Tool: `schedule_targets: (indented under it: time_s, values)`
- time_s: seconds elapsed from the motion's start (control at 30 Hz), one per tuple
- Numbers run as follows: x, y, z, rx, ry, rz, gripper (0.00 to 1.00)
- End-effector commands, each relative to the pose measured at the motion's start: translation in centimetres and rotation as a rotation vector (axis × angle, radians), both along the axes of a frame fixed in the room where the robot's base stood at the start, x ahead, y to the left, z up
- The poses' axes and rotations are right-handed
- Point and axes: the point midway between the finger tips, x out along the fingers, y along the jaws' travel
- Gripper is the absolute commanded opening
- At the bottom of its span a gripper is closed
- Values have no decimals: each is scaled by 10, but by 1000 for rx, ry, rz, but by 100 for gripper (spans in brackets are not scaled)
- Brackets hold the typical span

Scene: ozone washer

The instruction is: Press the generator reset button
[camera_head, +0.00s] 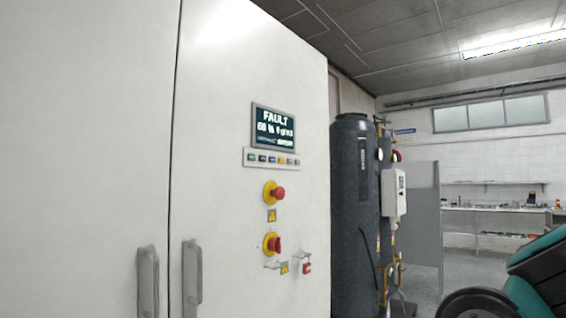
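A white cabinet (222,150) fills the left half of the view. Its display (273,127) reads "FAULT", with smaller text under it. Below the display is a strip of small coloured buttons (271,159); their labels are too small to read, so I cannot tell which is reset. Lower down are a red mushroom-shaped button (278,192) on a yellow base and a red rotary-looking knob (274,244) on a yellow plate. My gripper is not in view.
Two long door handles (148,282) (192,279) stick out from the cabinet front. A small red padlock-like piece (307,268) hangs at lower right. Tall dark tanks (355,200) with pipes stand beyond the cabinet. A grey partition (425,200) and a workbench (500,209) are farther back.

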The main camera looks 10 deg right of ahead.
Motion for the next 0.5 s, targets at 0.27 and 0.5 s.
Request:
schedule_targets:
  time_s: [0.27,0.5]
  values:
    - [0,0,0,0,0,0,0]
    - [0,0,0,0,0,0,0]
